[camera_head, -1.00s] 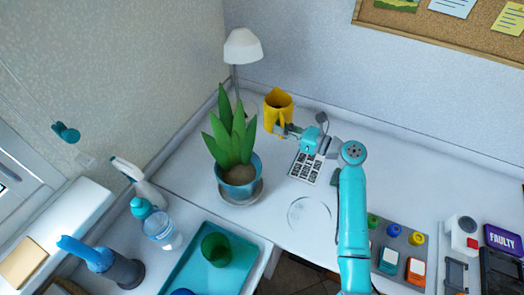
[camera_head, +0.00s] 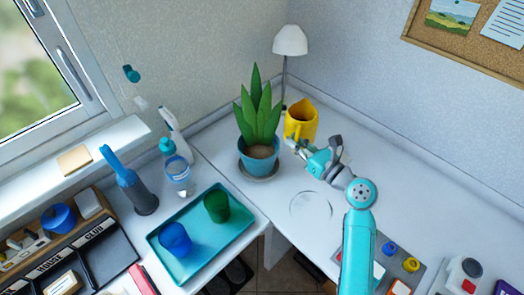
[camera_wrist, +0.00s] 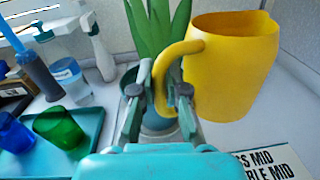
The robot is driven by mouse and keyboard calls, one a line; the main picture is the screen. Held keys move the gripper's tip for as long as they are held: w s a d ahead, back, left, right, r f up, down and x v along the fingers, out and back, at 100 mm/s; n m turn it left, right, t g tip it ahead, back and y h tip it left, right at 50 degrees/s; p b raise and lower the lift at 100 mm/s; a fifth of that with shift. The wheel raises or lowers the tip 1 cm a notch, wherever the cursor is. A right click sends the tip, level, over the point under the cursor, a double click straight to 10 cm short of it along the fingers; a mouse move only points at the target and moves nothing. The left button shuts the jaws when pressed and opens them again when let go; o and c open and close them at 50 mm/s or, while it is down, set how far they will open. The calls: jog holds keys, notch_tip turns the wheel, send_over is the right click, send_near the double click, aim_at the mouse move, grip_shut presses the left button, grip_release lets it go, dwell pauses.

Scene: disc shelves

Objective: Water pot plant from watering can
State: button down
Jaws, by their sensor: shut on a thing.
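The yellow watering can (camera_head: 302,119) is upright near the back wall in the head view, to the right of the plant. In the wrist view its body (camera_wrist: 228,68) fills the upper right, with its handle on the left. My gripper (camera_head: 297,146) is shut on the handle; in the wrist view its fingers (camera_wrist: 158,88) close on the handle from both sides. The potted plant (camera_head: 258,120) has tall green leaves and a teal pot on a saucer. In the wrist view the plant (camera_wrist: 152,28) stands behind my fingers, its pot partly hidden.
A white lamp (camera_head: 290,42) stands behind the can. A teal tray (camera_head: 186,262) with a green cup (camera_head: 216,206) and a blue cup (camera_head: 175,240) lies front left. A spray bottle (camera_head: 176,135) stands left of the plant. A clear round dish (camera_head: 310,207) lies in front.

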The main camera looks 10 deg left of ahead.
jog(key=shift+r, duration=0.1)
jog(key=a+r+n+h, duration=0.2)
jog(key=r+n, duration=0.2)
jog(key=r, duration=0.4)
jog(key=s+a+r+n+g+h, duration=0.1)
jog(key=r+n, duration=0.3)
jog(key=r, duration=0.5)
jog(key=shift+s+a+r+h, duration=0.25)
jog(key=shift+a+h, duration=0.25)
jog(key=shift+h, duration=0.4)
jog(key=shift+d+r+n+h, duration=0.25)
jog(key=shift+n+h, duration=0.45)
jog(key=shift+n, duration=0.2)
jog(key=shift+s+d+t+h+p, duration=0.2)
jog(key=shift+d+t+h+p, duration=0.1)
jog(key=shift+d+t+p, duration=0.1)
dwell(0.8)
jog(key=shift+a+r+n, duration=0.15)
jog(key=shift+a+n, duration=0.1)
jog(key=shift+n, duration=0.05)
dwell(1.0)
